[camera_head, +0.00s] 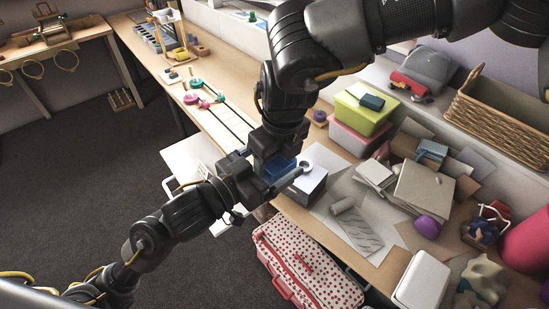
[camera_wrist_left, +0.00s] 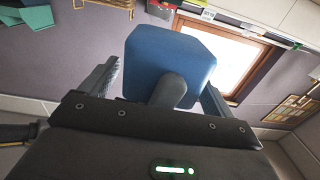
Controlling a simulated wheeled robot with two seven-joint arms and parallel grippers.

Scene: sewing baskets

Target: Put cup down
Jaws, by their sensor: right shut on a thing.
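My right gripper (camera_head: 272,165) comes down from the top of the head view and is shut on a blue thing (camera_head: 280,168), which I take to be the cup. Its fingertips are mostly hidden by the arm. The blue thing is beside a dark box with a pale top (camera_head: 307,183). My left gripper (camera_head: 245,188) is close beside it from the left. In the left wrist view, the left fingers (camera_wrist_left: 160,90) are wide apart. The blue thing (camera_wrist_left: 170,55), with a grey cylindrical part (camera_wrist_left: 173,91), shows between and beyond them; contact is unclear.
A long worktable (camera_head: 230,105) runs to the back left. Green and pink boxes (camera_head: 364,107), a wicker basket (camera_head: 500,115), papers and a purple ball (camera_head: 428,226) crowd the right side. A red-dotted case (camera_head: 308,262) is below the table's front edge.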

